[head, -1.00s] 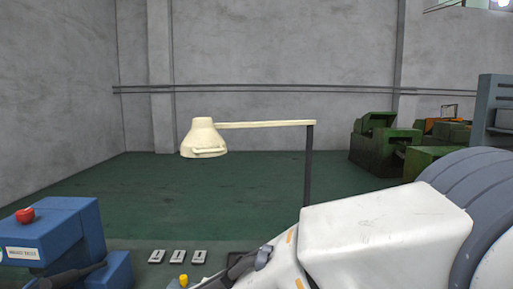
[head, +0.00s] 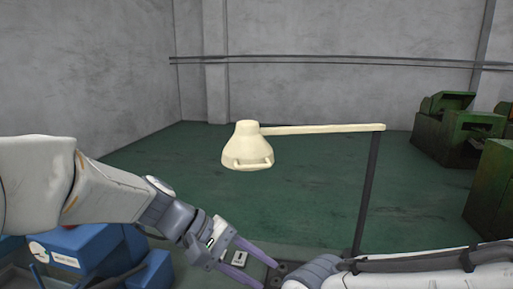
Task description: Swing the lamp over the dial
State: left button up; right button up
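The cream lamp (head: 247,147) has a bell-shaped head with a handle on its front rim. Its level arm (head: 320,129) runs right to a dark upright post (head: 368,190). My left gripper (head: 268,274) is below the lamp head, apart from it, with its two purple fingers spread and nothing held between them. My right arm comes in along the bottom right, in front of the post's foot; its fingers are out of view. I cannot make out the dial.
A blue machine part (head: 85,248) with a label stands at the lower left, partly behind my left arm. A small light plate (head: 240,258) shows between my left fingers. Green machines (head: 455,140) stand at the back right. Open green floor lies behind the lamp.

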pick_arm(q)
jog(key=w+a+r+n+t+h+p, duration=0.2)
jog(key=w+a+r+n+t, duration=0.1)
jog(key=w+r, duration=0.4)
jog(key=n+t+h+p, duration=0.2)
jog(key=n+t, duration=0.2)
send_near(248, 166)
jog(key=d, duration=0.1)
jog(key=p+x, duration=0.1)
jog(key=x, duration=0.4)
jog(key=p+x, duration=0.2)
jog(key=x, duration=0.3)
jog(key=shift+w+a+p, duration=0.2)
jog(key=shift+p, duration=0.1)
jog(key=shift+w+d+f, duration=0.2)
jog(key=shift+d+f, duration=0.05)
jog(key=shift+d, duration=0.05)
pick_arm(e)
notch_tip(248, 166, up, 10)
jog(key=shift+f, duration=0.2)
pick_arm(q)
jog(key=shift+c, duration=0.3)
grip_shut()
